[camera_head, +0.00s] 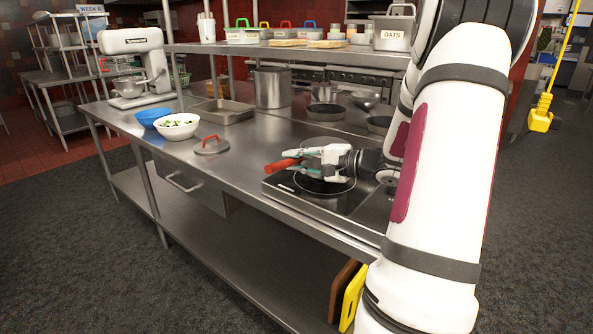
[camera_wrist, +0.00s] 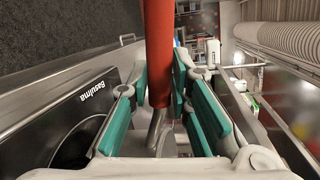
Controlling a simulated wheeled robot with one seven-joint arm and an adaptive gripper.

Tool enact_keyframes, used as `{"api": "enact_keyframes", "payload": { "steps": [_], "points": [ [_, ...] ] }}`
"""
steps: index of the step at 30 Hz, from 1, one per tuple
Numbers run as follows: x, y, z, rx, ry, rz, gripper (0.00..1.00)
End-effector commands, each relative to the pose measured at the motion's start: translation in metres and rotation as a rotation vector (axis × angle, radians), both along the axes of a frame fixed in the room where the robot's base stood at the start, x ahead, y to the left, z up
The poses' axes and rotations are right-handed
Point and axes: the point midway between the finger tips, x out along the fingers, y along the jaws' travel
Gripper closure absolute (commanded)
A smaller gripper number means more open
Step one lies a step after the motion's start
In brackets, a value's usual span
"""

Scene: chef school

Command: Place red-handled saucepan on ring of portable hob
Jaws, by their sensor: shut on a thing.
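My gripper (camera_head: 301,163) is shut on the red handle (camera_head: 283,165) of the saucepan. In the wrist view the red handle (camera_wrist: 158,50) runs between the green finger pads, with its metal stem (camera_wrist: 160,128) below. The saucepan's body is mostly hidden by my gripper; a grey curved edge just behind the gripper may be its rim. The portable hob (camera_head: 282,187) lies on the counter under my gripper. Its dark ring (camera_head: 325,187) shows below the gripper, and part of the hob (camera_wrist: 92,100) shows at left in the wrist view. Contact between pan and ring cannot be told.
A lid with a red handle (camera_head: 211,148) lies on the counter (camera_head: 245,165) left of the hob. A salad bowl (camera_head: 178,130), a blue bowl (camera_head: 152,118), a metal tray (camera_head: 222,113) and a large pot (camera_head: 272,88) stand farther back. Dark pans (camera_head: 325,112) sit behind the gripper.

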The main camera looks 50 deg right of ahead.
Motion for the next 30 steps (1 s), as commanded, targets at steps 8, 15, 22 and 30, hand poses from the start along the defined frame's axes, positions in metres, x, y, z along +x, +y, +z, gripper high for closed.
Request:
{"api": "enact_keyframes", "payload": {
  "steps": [8,15,22,30],
  "points": [
    [0.000,0.000,-0.027,-0.001,-0.001,0.000,1.00],
    [0.000,0.000,-0.028,-0.002,-0.001,0.000,1.00],
    [-0.001,0.000,-0.030,0.001,0.000,0.000,0.61],
    [-0.001,0.000,-0.029,0.001,0.000,0.000,0.61]
  ]
}}
